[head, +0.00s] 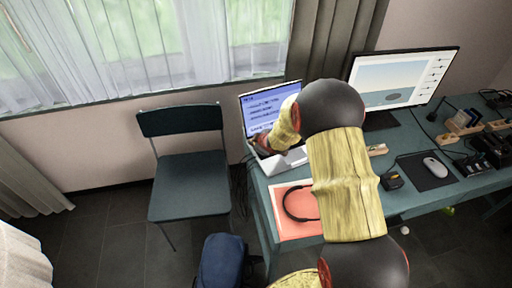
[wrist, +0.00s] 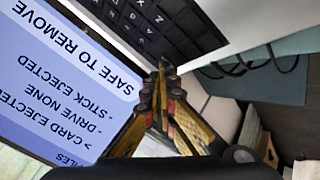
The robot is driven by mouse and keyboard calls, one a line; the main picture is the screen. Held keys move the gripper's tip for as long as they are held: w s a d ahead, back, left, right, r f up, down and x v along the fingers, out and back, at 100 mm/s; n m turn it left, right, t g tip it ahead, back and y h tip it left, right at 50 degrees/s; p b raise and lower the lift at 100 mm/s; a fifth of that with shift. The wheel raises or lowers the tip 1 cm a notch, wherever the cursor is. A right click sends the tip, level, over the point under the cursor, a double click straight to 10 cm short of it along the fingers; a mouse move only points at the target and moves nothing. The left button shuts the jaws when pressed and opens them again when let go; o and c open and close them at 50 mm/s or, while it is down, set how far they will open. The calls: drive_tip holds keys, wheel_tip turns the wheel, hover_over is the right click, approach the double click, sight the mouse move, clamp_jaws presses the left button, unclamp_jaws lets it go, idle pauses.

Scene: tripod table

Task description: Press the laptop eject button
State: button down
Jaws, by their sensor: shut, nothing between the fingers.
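The laptop (head: 262,105) stands open at the left end of the desk. Its lit screen (wrist: 60,80) fills the left of the wrist view, tilted, and reads "SAFE TO REMOVE", "STICK EJECTED", "DRIVE NONE" and "CARD EJECTED". Its black keyboard (wrist: 165,25) shows at the top of the wrist view. My gripper (wrist: 163,68) is shut and empty, its fingertips by the laptop's keyboard deck close to the screen. I cannot tell whether they touch it. In the head view my gripper (head: 260,146) is at the laptop, partly hidden by my arm. I cannot make out an eject button.
A red folder (head: 285,195) with a black headset lies on the desk (head: 420,205) in front of the laptop. A monitor (head: 403,78), mouse (head: 435,167) and several chargers stand to the right. A chair (head: 188,180) stands left of the desk and a blue bag (head: 222,262) below.

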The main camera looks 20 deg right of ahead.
drive_tip(key=shift+r, duration=0.1)
drive_tip(key=shift+r+p, duration=0.6)
drive_tip(key=shift+p, duration=0.05)
drive_tip(key=shift+r, duration=0.1)
wheel_tip(320, 180, up, 5)
drive_tip(key=p, duration=0.4)
drive_tip(key=shift+p, duration=0.4)
